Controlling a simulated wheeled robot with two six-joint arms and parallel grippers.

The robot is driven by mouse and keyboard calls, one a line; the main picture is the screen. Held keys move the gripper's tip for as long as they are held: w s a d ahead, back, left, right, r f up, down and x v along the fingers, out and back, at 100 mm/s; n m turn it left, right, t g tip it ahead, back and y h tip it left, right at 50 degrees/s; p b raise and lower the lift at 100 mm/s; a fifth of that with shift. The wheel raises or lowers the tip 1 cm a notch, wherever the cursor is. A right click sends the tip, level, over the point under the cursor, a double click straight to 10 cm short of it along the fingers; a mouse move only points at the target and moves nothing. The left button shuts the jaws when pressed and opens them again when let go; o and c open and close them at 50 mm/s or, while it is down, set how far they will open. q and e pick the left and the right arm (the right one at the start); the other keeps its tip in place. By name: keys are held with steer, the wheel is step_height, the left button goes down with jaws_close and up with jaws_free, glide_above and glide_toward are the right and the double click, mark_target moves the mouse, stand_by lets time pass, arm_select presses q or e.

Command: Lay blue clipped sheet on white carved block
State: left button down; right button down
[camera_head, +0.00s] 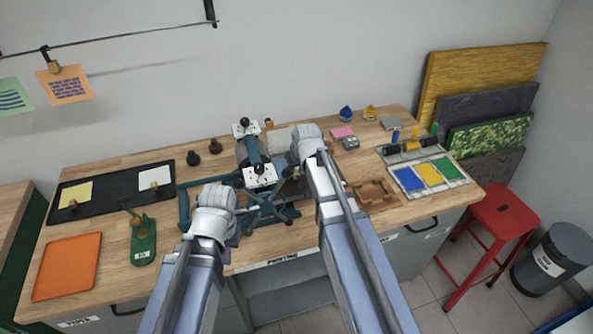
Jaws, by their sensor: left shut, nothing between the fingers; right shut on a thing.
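I cannot make out a blue clipped sheet. A white sheet (155,176) and a yellow sheet (76,194), each with a small dark clip, lie on the black tray (112,188) at the left. A pale slab (280,139) shows behind the press in the middle, partly hidden by my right arm; I cannot tell whether it is the white carved block. My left gripper (263,212) is shut and empty at the front of the press. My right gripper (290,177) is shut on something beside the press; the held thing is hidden.
The teal press (256,150) fills the middle. An orange sheet (67,266) and a green stand (143,243) are at the left. A wooden frame (371,194) and a colour tray (427,174) are at the right. A red stool (502,213) stands beyond the bench.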

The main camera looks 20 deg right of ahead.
stand_by(0.3)
steer(key=c, duration=0.6)
jaws_free()
steer(key=shift+r, duration=0.1)
step_height(320, 180, up, 8)
steer(key=p, duration=0.8)
stand_by(0.5)
